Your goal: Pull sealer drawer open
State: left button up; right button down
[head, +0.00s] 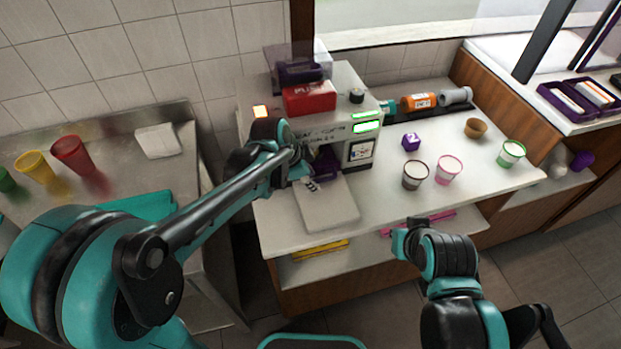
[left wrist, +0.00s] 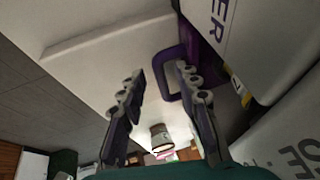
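The sealer (head: 335,130) is a pale box machine with a red block on top, standing at the left end of the white counter. A purple drawer handle (head: 328,165) shows low on its front, partly hidden by my left gripper (head: 310,172). In the left wrist view the handle (left wrist: 168,76) is a purple loop beside the sealer's lettered side (left wrist: 265,40). My left gripper (left wrist: 160,72) is open there, its two fingers apart with the loop just ahead of the tips. Whether they touch it I cannot tell. My right gripper (head: 408,238) is low before the counter, its fingers unclear.
A pale flat slab (head: 328,207) lies before the sealer. To the right are a purple cube (head: 411,142), a dark-rimmed cup (head: 415,175), a pink-rimmed cup (head: 448,170), a green-rimmed cup (head: 511,153) and a brown bowl (head: 476,128). A shelf (head: 345,262) runs below the counter.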

pick_arm(q)
grip_shut()
jog(key=s+d+p, duration=0.1)
jog(key=s+d, duration=0.1)
jog(key=s, duration=0.5)
jog(key=s+d+p, duration=0.2)
jog(key=s+d, duration=0.1)
jog(key=s, duration=0.5)
jog(key=shift+s, duration=0.2)
grip_release()
jog(key=shift+r, duration=0.1)
jog(key=v, duration=1.2)
